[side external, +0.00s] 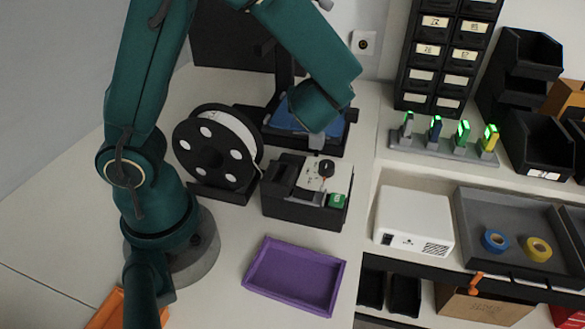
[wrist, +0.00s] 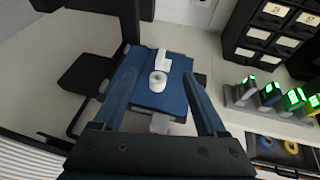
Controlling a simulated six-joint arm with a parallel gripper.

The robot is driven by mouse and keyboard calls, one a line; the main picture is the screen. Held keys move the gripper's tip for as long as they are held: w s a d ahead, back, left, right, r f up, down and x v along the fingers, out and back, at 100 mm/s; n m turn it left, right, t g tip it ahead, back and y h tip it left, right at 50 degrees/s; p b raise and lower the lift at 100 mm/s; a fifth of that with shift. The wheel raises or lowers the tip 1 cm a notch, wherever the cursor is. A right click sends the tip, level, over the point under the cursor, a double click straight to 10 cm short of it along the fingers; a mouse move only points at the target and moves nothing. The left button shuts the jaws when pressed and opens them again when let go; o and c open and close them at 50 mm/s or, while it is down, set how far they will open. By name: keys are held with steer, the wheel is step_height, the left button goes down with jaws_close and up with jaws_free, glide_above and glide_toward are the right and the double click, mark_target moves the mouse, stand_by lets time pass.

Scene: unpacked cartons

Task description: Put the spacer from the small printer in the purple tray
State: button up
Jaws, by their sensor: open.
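The small printer has a black frame and a blue bed (side external: 285,118), partly hidden by my arm in the side view. In the wrist view, a short white ring with a hole, the spacer (wrist: 157,82), sits on the blue bed (wrist: 147,98). A white block-like piece (wrist: 164,60) lies just behind it. My gripper (wrist: 163,68) is open, its two blue fingers on either side of the view of the spacer, holding nothing. I cannot tell its height above the bed. The purple tray (side external: 295,277) is empty, on the table at front centre.
A black filament spool (side external: 213,150) stands left of the printer. A black box with a green button (side external: 300,195) stands between printer and tray. A white device (side external: 414,220), a grey tray (side external: 475,215) with tape rolls and a rack of green-lit items (side external: 440,148) are to the right.

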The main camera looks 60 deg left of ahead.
steer(key=a+n+g+h, duration=0.1)
steer(key=n+g, duration=0.1)
steer(key=n, duration=0.5)
steer(key=s+a+n+g+h, duration=0.1)
steer(key=n+g+h, duration=0.1)
steer(key=n, duration=0.5)
steer(key=s+a+n+g+h, duration=0.1)
steer(key=n+g+h, duration=0.1)
steer(key=n, duration=0.5)
steer(key=shift+s+r, duration=0.15)
steer(key=shift+r, duration=0.15)
steer(key=w+a+r+n+t+h, duration=0.2)
steer(key=w+r+n+h, duration=0.2)
steer(key=n, duration=0.7)
steer(key=f, duration=0.4)
steer(key=shift+d+f, duration=0.2)
steer(key=shift+d, duration=0.2)
steer(key=shift+f, duration=0.65)
steer(key=shift+x, duration=2.45)
steer(key=shift+a, duration=0.1)
